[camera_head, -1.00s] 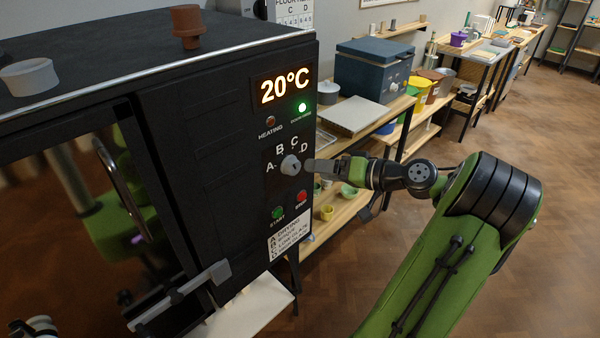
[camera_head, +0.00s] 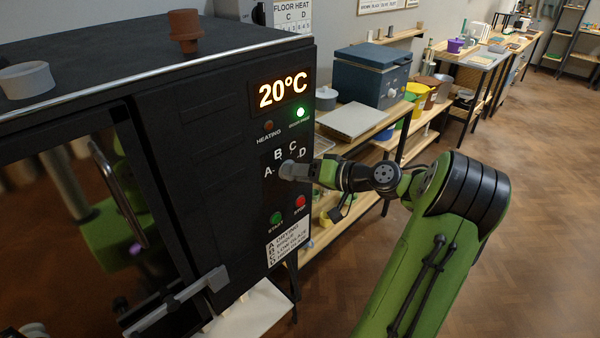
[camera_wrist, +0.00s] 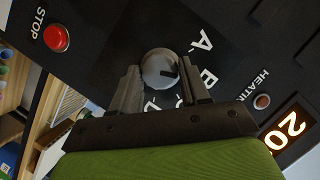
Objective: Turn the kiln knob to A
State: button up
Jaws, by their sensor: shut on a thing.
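The kiln knob (camera_wrist: 160,69) is a round grey dial with a dark pointer mark, set among the letters A, B, C and D on the black kiln (camera_head: 195,150). In the wrist view my gripper (camera_wrist: 158,80) has one finger on each side of the knob and is shut on it. The pointer mark lies toward the lettered side; its exact letter is hard to tell because the fingers and wrist hide part of the scale. In the head view my gripper (camera_head: 297,171) reaches the panel from the right and covers most of the knob.
The display (camera_head: 283,92) reads 20°C, and a green lamp (camera_head: 300,112) is lit. The green START (camera_head: 276,217) and red STOP (camera_head: 300,201) buttons sit below the knob. A shelf (camera_head: 345,205) with pots stands behind my arm. Open floor lies to the right.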

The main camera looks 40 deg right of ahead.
jog(key=shift+b, duration=0.3)
jog(key=n+h+b, duration=0.1)
jog(key=n+b, duration=0.1)
jog(key=b, duration=0.1)
jog(key=n+h+b, duration=0.1)
jog(key=n+b, duration=0.1)
jog(key=b, duration=0.1)
jog(key=n+h+b, duration=0.2)
jog(key=b, duration=0.2)
jog(key=shift+a+r, duration=0.1)
jog(key=shift+a, duration=0.2)
dwell(0.3)
jog(key=o, duration=1)
jog(key=shift+o, duration=0.2)
jog(key=shift+s+r, duration=0.1)
